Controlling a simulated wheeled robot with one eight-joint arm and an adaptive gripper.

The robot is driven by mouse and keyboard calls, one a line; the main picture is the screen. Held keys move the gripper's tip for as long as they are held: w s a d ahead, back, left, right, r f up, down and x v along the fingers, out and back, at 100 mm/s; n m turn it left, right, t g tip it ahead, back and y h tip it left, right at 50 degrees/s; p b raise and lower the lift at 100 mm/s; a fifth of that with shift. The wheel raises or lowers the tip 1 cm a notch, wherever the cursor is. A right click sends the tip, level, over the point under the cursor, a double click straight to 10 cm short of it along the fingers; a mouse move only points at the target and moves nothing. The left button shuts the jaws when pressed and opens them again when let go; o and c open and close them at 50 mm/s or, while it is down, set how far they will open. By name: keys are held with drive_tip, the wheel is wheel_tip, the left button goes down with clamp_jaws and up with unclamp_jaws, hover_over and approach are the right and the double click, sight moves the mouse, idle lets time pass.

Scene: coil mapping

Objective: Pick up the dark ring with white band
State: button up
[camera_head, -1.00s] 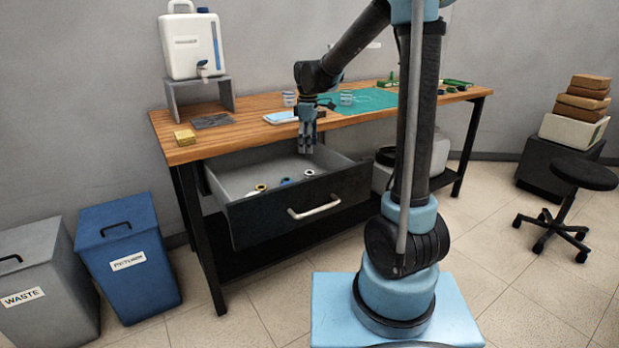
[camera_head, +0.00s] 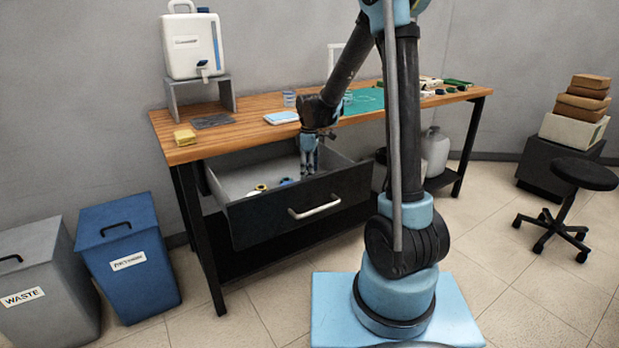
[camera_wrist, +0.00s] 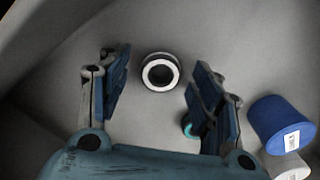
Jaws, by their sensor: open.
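The dark ring with a white band (camera_wrist: 160,73) lies on the drawer floor in the wrist view, just beyond and between my open fingertips. My gripper (camera_wrist: 157,85) is open and empty, with one blue finger on each side of the ring's line. In the head view my gripper (camera_head: 309,172) points down into the open drawer (camera_head: 345,188), near its front right. The ring is hidden behind the gripper there. I cannot tell the exact height of the fingertips above the ring.
A teal ring (camera_wrist: 190,127) lies partly behind the right finger. A blue spool (camera_wrist: 279,122) and a white one (camera_wrist: 288,167) are at the lower right. The drawer's front panel stands close to my gripper.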

drive_tip(key=shift+f, duration=0.2)
drive_tip(key=c, duration=1.2)
drive_tip(key=shift+o, duration=0.2)
